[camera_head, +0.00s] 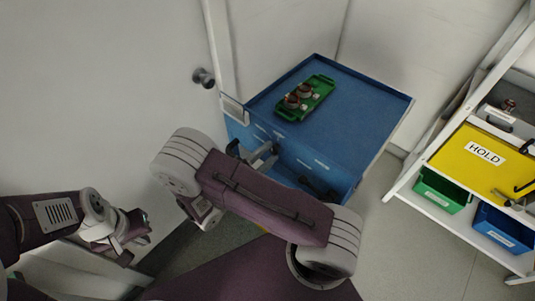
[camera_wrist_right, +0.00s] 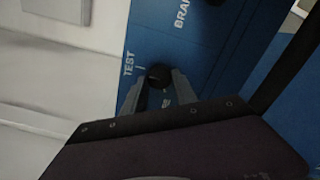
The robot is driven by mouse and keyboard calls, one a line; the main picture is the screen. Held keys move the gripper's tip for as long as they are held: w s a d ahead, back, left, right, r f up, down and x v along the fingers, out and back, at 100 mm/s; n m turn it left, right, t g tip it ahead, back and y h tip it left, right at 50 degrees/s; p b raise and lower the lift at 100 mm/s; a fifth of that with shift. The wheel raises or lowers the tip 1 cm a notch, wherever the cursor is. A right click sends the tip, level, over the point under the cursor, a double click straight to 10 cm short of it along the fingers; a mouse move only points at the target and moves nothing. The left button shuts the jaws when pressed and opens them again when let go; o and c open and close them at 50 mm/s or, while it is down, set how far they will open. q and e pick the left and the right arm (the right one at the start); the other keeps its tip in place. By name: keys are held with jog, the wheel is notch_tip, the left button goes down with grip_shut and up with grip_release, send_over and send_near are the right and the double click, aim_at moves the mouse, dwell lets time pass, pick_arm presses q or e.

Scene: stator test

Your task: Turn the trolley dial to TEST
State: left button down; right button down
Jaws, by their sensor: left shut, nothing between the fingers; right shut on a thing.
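The blue trolley (camera_head: 365,105) stands against the wall in the head view. The right wrist view shows its blue front panel (camera_wrist_right: 190,50) with a TEST label (camera_wrist_right: 128,63) and a short white mark beside it. A dark round dial (camera_wrist_right: 158,76) sits just right of that label. My right gripper (camera_wrist_right: 160,82) is shut on the dial, one finger on each side. The dial's pointer direction cannot be told, and lettering below it is partly hidden. In the head view my right gripper (camera_head: 262,158) is at the trolley's front. My left gripper (camera_head: 132,228) is shut and empty, away from the trolley.
A green tray (camera_head: 322,84) with copper-coloured parts lies on the trolley top. A second dark knob (camera_wrist_right: 215,2) is near a partly visible "BRA" label. A white rack at right has a yellow HOLD shelf (camera_head: 455,150), a green bin (camera_head: 440,192) and a blue bin (camera_head: 500,228).

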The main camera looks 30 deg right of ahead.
jog(key=c, duration=1)
grip_release()
jog(key=b+v, duration=0.1)
jog(key=v, duration=0.8)
